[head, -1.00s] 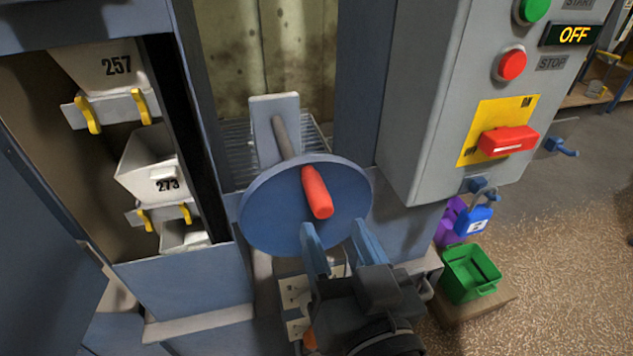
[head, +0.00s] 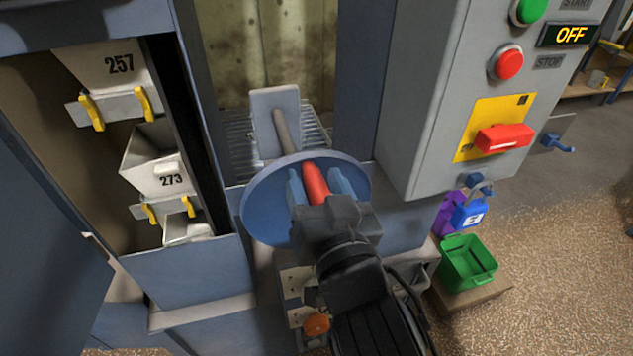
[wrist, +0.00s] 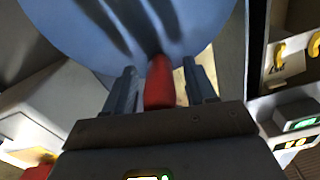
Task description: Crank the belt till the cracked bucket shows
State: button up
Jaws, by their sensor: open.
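The blue crank wheel (head: 262,212) stands in front of the elevator with a red handle (head: 314,180) sticking out of it. My gripper (head: 324,184) is open, with one finger on each side of the red handle. In the wrist view the red handle (wrist: 160,82) lies between the two fingers, with a gap on either side. In the open hatch, white bucket 257 (head: 105,68) is at the top and bucket 273 (head: 150,168) below it. Part of a third bucket (head: 187,229) shows at the bottom. I see no clear crack on the visible buckets.
The grey control box (head: 425,110) at right has a red switch (head: 505,138) on a yellow plate and a display (head: 571,36) reading OFF. A blue padlock (head: 469,212) hangs under it. A green bin (head: 467,262) sits below, beside open floor.

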grip_shut()
dwell(0.4)
